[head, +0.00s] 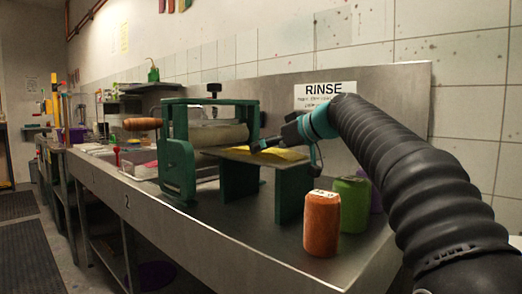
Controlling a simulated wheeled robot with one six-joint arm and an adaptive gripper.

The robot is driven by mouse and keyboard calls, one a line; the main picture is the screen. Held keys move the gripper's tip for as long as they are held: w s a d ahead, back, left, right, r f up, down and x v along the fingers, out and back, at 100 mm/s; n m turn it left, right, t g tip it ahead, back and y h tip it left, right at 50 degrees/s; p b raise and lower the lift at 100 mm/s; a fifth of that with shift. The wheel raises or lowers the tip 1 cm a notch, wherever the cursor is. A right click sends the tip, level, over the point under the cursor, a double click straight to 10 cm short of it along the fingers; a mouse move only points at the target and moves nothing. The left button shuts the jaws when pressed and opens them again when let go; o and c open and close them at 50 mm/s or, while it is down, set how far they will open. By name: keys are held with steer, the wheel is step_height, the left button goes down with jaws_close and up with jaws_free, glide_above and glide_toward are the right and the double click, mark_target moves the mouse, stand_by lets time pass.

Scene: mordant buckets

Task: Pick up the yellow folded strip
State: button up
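The yellow folded strip (287,155) lies on the flat outfeed board of a green roller press in the head view. The fingertips are small and dark here. I cannot tell whether they touch the strip, or whether they are open or shut.
The green press (178,160) with a wooden handle stands left of my gripper on the steel counter (262,232). An orange jar (322,224) and a green jar (352,204) stand near the front edge, close to my arm. A steel backsplash (395,95) with a RINSE sign rises behind.

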steer(key=shift+w+a+f, duration=0.15)
steer(key=shift+w+a, duration=0.05)
steer(key=shift+a, duration=0.1)
steer(key=c, duration=1.2)
steer(key=shift+d, duration=0.1)
steer(key=shift+c, duration=0.2)
